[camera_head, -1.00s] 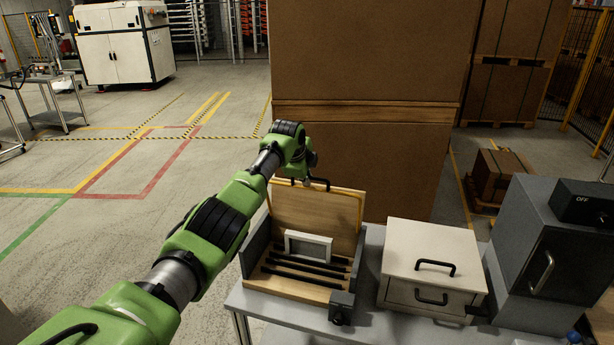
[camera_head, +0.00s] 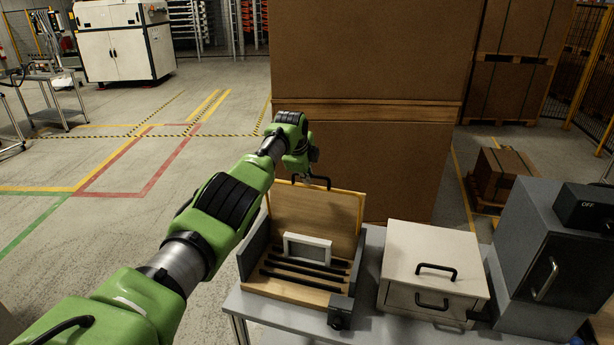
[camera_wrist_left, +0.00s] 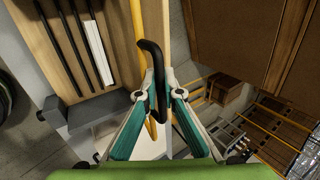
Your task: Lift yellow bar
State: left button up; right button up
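In the left wrist view a thin yellow bar (camera_wrist_left: 137,42) runs along the edge of a wooden panel. A yellow strip shows lower down, beside the fingers. In the head view the panel's rim (camera_head: 350,192) looks yellowish; this wooden lid (camera_head: 315,218) stands raised behind its box. A black handle (camera_head: 320,180) sits at the lid's top edge. My left gripper (camera_head: 309,174) is at that handle. In the wrist view the handle (camera_wrist_left: 158,75) passes between the two teal fingers, with the tips close on either side. Whether they grip it is unclear. My right gripper is not in view.
The open box (camera_head: 290,290) holds dark slats and a small white frame (camera_head: 307,247) on a grey table (camera_head: 245,302). A cream drawer box (camera_head: 430,258) and a dark grey cabinet (camera_head: 545,255) stand to its right. Large brown cartons (camera_head: 370,150) rise close behind.

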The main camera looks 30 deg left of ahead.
pick_arm(q)
jog(key=o, duration=0.4)
jog(key=shift+f, duration=0.1)
jog(key=shift+c, duration=0.2)
jog(key=shift+s+r, duration=0.2)
jog(key=shift+r, duration=0.35)
jog(key=v, duration=1.1)
jog(key=shift+d, duration=0.15)
jog(key=shift+s, duration=0.1)
